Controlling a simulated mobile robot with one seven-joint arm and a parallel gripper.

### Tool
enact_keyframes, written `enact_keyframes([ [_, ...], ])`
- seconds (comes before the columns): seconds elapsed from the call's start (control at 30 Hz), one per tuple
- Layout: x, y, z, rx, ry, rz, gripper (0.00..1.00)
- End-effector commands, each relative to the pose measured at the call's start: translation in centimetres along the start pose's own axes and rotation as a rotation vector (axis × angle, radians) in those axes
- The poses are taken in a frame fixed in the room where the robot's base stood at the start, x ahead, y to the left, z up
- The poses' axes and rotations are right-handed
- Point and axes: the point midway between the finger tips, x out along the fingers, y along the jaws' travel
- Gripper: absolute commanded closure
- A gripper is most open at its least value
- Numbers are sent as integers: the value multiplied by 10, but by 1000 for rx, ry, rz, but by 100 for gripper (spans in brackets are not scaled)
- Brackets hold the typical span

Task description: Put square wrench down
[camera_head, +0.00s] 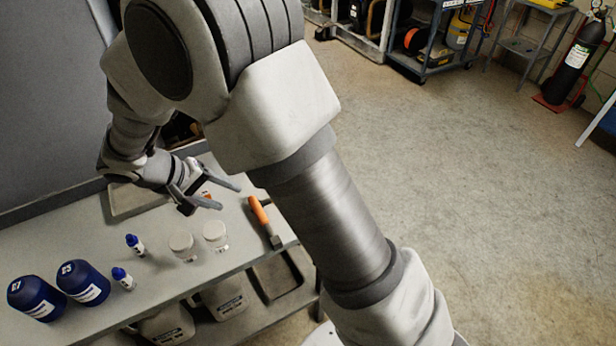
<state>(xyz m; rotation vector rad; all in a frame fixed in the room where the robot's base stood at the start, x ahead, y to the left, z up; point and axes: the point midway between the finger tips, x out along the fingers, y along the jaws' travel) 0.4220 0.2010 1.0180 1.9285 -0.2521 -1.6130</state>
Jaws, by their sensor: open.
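My gripper (229,197) is open over the back right part of the bench, its two fingers spread apart and pointing right. A small orange and dark bit (207,195) shows between the fingers; I cannot tell what it is or whether it touches them. A tool with an orange handle and a grey metal end (260,217) lies on the bench to the right of my gripper, apart from it. I cannot tell whether either of these is the square wrench. My arm covers part of the bench's right side.
The grey bench (205,270) holds two white-lidded jars (215,235), two small blue-capped bottles (135,245) and two large blue bottles (83,282). A shallow tray (125,207) lies at the back. Containers (228,302) stand on the lower shelf. Open floor lies at right.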

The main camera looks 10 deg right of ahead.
Motion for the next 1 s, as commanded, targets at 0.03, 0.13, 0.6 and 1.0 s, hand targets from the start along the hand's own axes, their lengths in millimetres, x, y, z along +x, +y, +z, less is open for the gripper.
enact_keyframes([
  [0.03,-2,8,1,10,-2,-7,42],
  [0.13,-11,32,6,35,-10,-36,42],
  [0.6,-60,174,96,221,12,-278,42],
  [1.0,-89,221,186,377,192,-442,42],
])
